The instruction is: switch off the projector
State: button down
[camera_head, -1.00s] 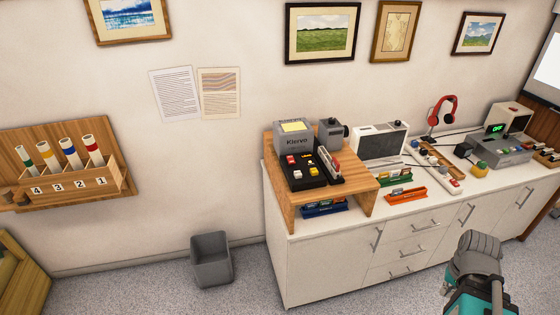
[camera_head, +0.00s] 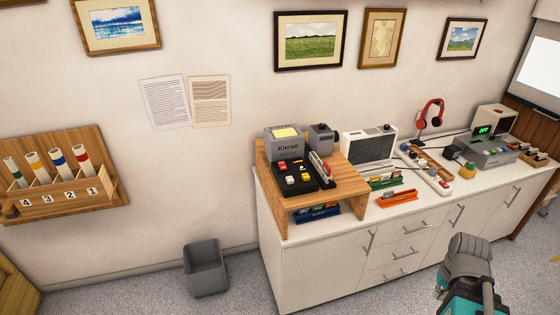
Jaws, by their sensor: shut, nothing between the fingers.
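I cannot tell for certain which device is the projector. A grey control unit (camera_head: 486,152) stands at the right part of the white cabinet, with a small green display (camera_head: 484,130) that reads OFF. A beige box (camera_head: 494,118) stands just behind it. Part of a white screen (camera_head: 541,75) shows at the right edge. My teal and grey arm reaches up from the bottom right, in front of the cabinet and apart from these devices. Its fingers do not show.
The white cabinet (camera_head: 330,270) runs along the wall. A wooden riser (camera_head: 345,185) on it carries a grey Klervo device (camera_head: 285,148). A white device (camera_head: 368,147), red headphones (camera_head: 431,113) and a power strip (camera_head: 428,172) crowd the top. A grey bin (camera_head: 206,272) stands on the floor.

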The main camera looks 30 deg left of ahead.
aim_at(282, 166)
jog(key=u, duration=0.5)
jog(key=i, duration=1)
jog(key=z, duration=0.05)
